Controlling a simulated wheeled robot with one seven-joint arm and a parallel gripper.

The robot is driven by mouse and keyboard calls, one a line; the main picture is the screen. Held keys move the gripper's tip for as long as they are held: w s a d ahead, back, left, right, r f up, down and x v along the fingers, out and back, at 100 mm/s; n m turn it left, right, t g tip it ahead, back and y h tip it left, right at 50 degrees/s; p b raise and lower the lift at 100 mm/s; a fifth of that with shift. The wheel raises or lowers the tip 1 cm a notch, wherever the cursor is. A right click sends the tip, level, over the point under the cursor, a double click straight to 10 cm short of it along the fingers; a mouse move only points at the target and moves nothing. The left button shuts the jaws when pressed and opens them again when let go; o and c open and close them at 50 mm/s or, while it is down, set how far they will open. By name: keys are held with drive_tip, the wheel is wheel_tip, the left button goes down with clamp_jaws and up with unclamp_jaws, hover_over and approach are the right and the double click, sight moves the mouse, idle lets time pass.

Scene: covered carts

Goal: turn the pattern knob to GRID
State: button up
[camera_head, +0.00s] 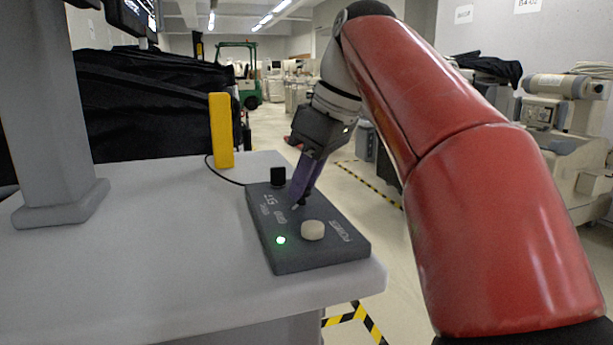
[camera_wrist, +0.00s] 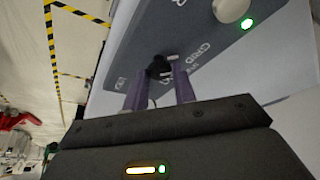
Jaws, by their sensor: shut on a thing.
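A dark grey control box (camera_head: 318,254) lies near the front right corner of the light grey table. My gripper (camera_head: 298,200) reaches down to it from above, with purple fingers. In the wrist view, my gripper (camera_wrist: 159,84) has its fingers on either side of the small black pattern knob (camera_wrist: 158,66) and is shut on it. A pale mark beside the knob lies toward the GRID lettering (camera_wrist: 192,54). The fingers hide most of the knob in the head view, so its exact setting is hard to tell. The GRID lettering also shows in the head view (camera_head: 279,218).
On the box are a round white knob (camera_head: 312,230) by the POWER lettering, a lit green lamp (camera_head: 280,240) and a black block (camera_head: 278,176) at the far end. A yellow post (camera_head: 221,131) and a grey column (camera_head: 45,100) stand on the table (camera_head: 150,265).

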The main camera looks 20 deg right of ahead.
drive_tip(key=o, duration=1)
drive_tip(key=shift+r, duration=0.1)
drive_tip(key=v, duration=0.4)
drive_tip(key=shift+d+r, duration=0.1)
drive_tip(key=shift+r, duration=0.25)
drive_tip(key=shift+s+d, duration=4.25)
